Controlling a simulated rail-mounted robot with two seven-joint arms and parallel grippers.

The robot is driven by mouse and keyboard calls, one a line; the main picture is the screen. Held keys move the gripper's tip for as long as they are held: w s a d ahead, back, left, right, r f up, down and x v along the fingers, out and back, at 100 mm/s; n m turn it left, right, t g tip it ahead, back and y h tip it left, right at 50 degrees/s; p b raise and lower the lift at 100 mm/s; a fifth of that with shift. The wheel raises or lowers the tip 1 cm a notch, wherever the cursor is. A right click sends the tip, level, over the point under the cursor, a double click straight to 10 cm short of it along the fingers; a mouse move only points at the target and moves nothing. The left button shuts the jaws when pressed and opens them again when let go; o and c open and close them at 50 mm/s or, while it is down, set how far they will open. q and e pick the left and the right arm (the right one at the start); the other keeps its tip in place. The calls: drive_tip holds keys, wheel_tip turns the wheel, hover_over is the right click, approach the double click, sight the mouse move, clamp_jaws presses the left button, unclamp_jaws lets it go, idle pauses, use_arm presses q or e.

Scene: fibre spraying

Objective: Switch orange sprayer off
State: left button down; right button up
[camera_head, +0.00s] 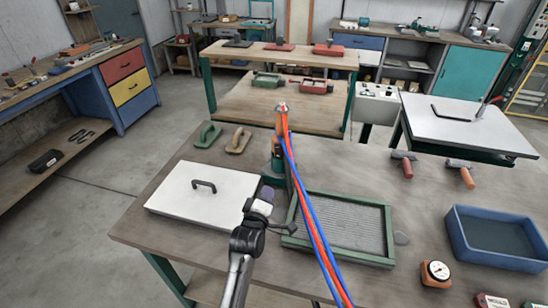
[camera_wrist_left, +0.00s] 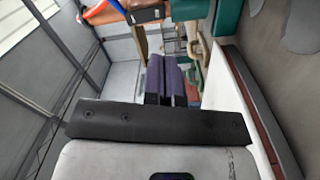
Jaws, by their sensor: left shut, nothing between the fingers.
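The orange sprayer (camera_head: 278,140) stands upright on the near workbench, with an orange body, a teal lower part and red and blue hoses running toward me. Its switch is too small to make out. My left gripper (camera_head: 266,193) is just in front of the sprayer's base, low over the bench, with the white board to its left. In the left wrist view its purple finger pads (camera_wrist_left: 172,80) are together with nothing between them. Part of the sprayer's hoses (camera_wrist_left: 104,12) shows at the top of that view, beyond the fingers. My right gripper is not in view.
A white board with a black handle (camera_head: 230,199) lies left of my gripper. A green-framed ridged tray (camera_head: 390,235) lies to the right, crossed by the hoses. A blue bin (camera_head: 470,255), a round gauge (camera_head: 435,273) and two trowels (camera_head: 407,168) are further right.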

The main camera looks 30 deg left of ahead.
use_arm(q)
drive_tip(key=r+n, duration=0.1)
drive_tip(key=n, duration=0.1)
drive_tip(key=r+n+t, duration=0.1)
drive_tip(key=n, duration=0.1)
drive_tip(key=shift+a+r+t+y, duration=0.2)
drive_tip(key=shift+t+y, duration=0.1)
drive_tip(key=shift+y, duration=0.1)
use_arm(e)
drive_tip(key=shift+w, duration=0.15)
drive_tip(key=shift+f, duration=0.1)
